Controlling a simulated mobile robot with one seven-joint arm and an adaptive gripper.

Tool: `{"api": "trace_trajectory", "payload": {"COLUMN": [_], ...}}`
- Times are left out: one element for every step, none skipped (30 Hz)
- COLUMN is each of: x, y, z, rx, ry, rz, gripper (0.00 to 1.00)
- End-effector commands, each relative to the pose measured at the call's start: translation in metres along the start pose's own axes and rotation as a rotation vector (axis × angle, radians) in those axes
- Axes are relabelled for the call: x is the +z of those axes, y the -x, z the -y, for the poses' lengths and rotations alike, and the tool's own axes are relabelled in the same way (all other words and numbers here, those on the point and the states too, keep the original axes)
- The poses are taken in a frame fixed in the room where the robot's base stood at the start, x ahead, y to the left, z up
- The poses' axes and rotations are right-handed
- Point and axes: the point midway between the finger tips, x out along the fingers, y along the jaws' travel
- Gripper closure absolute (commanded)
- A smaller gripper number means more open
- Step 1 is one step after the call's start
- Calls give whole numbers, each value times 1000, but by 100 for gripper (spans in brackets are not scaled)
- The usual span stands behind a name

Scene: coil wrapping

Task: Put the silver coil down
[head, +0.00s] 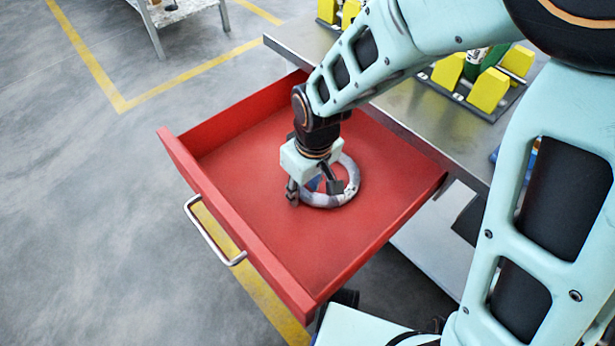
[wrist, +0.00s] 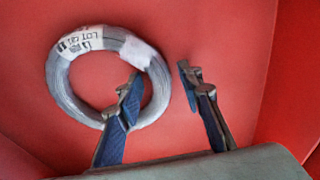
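The silver coil (head: 354,178) is a ring of grey wire with white wrapping and a printed label. It lies flat on the floor of the open red drawer (head: 245,185). In the wrist view the coil (wrist: 62,88) is at the upper left, with its label facing up. My gripper (head: 314,192) is low in the drawer at the coil. In the wrist view my gripper (wrist: 160,76) has its fingers spread wide. One fingertip overlaps the ring's opening and the other is outside its right side, with a gap to the wire. I cannot tell the exact height of the fingertips.
The drawer is pulled out from a grey metal table (head: 425,115). Yellow holders (head: 488,90) stand on the table at the upper right. The drawer's front wall carries a metal handle (head: 212,232). The drawer floor around the coil is clear.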

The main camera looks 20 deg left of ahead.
Motion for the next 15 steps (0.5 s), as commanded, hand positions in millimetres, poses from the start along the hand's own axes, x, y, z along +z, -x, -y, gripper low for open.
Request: {"api": "trace_trajectory", "payload": {"x": [0, 0, 0, 0, -1, -1, -1, -1, -2, -2, -2, -2, -2, -2, -2], "y": [0, 0, 1, 2, 4, 7, 11, 15, 23, 29, 35, 45, 52, 58, 68], "z": [0, 0, 0, 0, 0, 0, 0, 0, 0, 0, 0, -1, -1, -1, -1], "rx": [0, 0, 0, 0, 0, 1, 1, 1, 1, 2, 2, 2, 2, 2, 3], "ry": [0, 0, 0, 0, 0, 0, 0, 0, 1, 1, 1, -1, -2, -2, -1], "rz": [0, 0, 0, 0, -1, -2, -2, -1, -3, -4, -3, -4, -5, -4, -5], "gripper": [66, 66, 66, 66, 66, 66, 66, 66, 66, 66, 66, 66, 66, 66, 66]}}
